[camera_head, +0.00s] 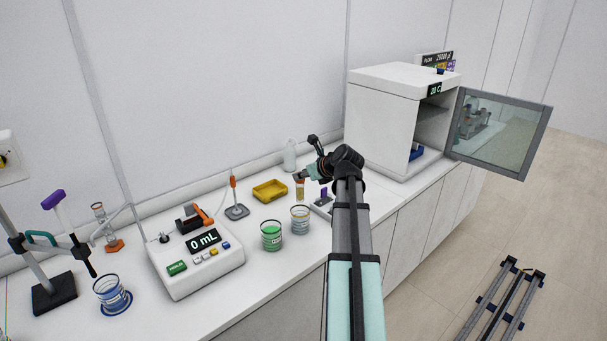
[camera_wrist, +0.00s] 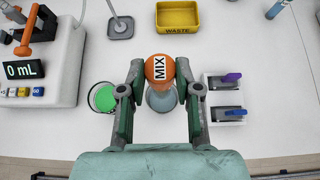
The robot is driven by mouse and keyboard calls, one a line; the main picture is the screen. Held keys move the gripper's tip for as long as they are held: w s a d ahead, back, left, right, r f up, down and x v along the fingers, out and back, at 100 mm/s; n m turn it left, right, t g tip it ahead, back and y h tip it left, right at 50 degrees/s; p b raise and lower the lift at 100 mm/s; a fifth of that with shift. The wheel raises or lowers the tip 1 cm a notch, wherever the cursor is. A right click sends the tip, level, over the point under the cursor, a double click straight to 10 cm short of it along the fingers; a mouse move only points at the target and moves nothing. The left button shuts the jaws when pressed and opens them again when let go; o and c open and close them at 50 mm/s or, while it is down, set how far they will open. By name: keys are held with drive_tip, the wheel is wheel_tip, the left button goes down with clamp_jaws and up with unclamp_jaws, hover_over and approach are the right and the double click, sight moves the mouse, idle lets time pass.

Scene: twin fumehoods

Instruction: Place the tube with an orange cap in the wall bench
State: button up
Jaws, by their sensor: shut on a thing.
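The tube with an orange cap (camera_wrist: 160,68) is upright between the fingers of my gripper (camera_wrist: 160,88) in the wrist view; its cap reads "MIX". In the head view the tube (camera_head: 300,191) hangs from my gripper (camera_head: 302,177), which is shut on its upper part. The tube is over the white wall bench (camera_head: 215,286), in front of the yellow waste tray. Whether its bottom touches the bench is hard to tell. In the wrist view the cap and fingers hide most of the tube's body.
A beaker of green liquid (camera_head: 271,236) and a greyish beaker (camera_head: 300,219) stand close to the tube. The yellow waste tray (camera_head: 269,190) lies behind. A "0 mL" device (camera_head: 195,255) is left. A white cabinet (camera_head: 385,115) with its door open stands right.

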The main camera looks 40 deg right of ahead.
drive_tip(key=shift+f+b, duration=2.3)
drive_tip(key=shift+f, duration=0.6)
drive_tip(key=o, duration=1.1)
drive_tip(key=shift+o, duration=0.2)
wheel_tip(320, 180, up, 7)
drive_tip(key=p, duration=0.7)
hover_over(303, 189)
drive_tip(key=shift+s, duration=0.15)
